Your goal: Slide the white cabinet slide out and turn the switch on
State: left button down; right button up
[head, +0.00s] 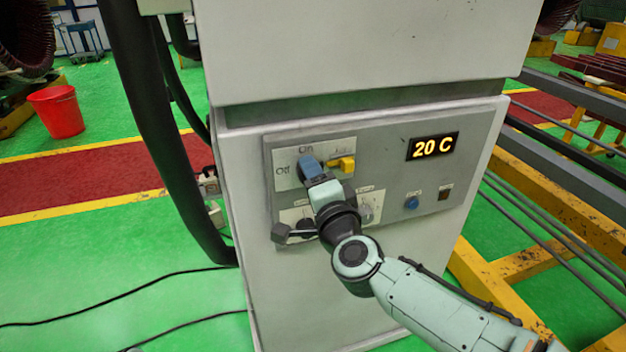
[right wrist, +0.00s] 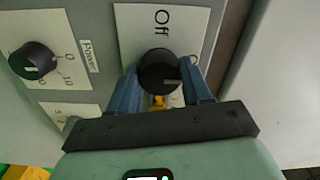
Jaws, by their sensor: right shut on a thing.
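The white cabinet (head: 350,55) stands upright in front of me, with a grey control panel (head: 384,180) on its face. The switch is a black knob (right wrist: 160,72) beside an "Off" label in the right wrist view; in the head view my fingers cover it. My right gripper (head: 310,168) is at the On/Off plate. Its blue fingers (right wrist: 160,88) are shut on the knob, one on each side. A yellow lever (head: 342,164) sits just right of them. I cannot pick out a separate slide. My left gripper is not in view.
Another black knob (right wrist: 34,60) is beside the gripped one. A thick black hose (head: 150,110) runs left of the cabinet. Yellow and grey frames (head: 540,190) stand at right; green floor is open at left.

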dwell(0.4)
jog(key=o, duration=1.1)
jog(key=shift+c, duration=0.2)
jog(key=shift+s, duration=0.15)
jog(key=v, duration=1.3)
jog(key=shift+b, duration=0.3)
